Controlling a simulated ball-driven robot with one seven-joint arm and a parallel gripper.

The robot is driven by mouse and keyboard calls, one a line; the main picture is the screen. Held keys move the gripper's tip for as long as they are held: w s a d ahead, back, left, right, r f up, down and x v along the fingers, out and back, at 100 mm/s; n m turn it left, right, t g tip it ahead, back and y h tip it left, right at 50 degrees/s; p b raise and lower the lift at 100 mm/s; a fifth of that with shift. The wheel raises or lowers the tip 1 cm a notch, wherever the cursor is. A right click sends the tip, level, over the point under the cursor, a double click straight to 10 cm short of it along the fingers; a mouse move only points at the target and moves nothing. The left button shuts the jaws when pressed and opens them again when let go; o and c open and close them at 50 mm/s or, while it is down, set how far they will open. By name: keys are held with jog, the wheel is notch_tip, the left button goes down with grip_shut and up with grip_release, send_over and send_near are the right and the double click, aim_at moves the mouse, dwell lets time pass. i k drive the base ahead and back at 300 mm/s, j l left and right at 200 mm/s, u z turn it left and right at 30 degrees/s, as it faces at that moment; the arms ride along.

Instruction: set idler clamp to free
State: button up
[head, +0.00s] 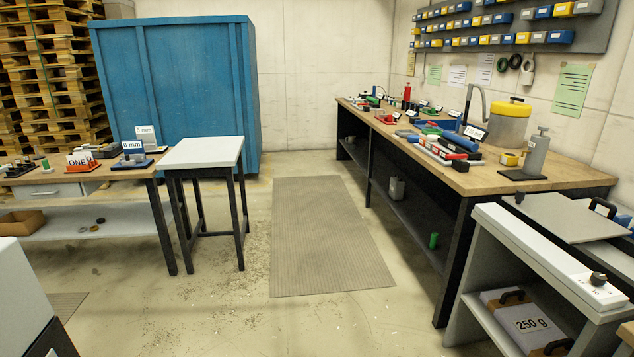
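I cannot pick out an idler clamp in the head view. Many small devices with display signs stand on the long right workbench (545,180) and the left bench (130,172), too small to tell apart. A small dark knob (598,279) sits on a white label plate at the front of the grey stand at the lower right; its marking is too small to read. My gripper is not in view.
A small white-topped table (204,152) stands beside the left bench. A blue cabinet (175,95) and stacked pallets (48,60) are behind. A ribbed grey mat (325,235) lies on the open floor between the benches. A "250 g" case (530,322) sits low on the right.

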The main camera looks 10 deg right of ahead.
aim_at(464, 157)
jog(key=i+z, duration=0.25)
jog(key=i, duration=0.25)
jog(key=i+j+z, duration=0.25)
jog(key=i, duration=0.25)
jog(key=i+j+z, duration=0.25)
jog(key=i, duration=0.25)
jog(key=i+j+z, duration=0.25)
jog(key=i, duration=0.25)
jog(key=j, duration=0.1)
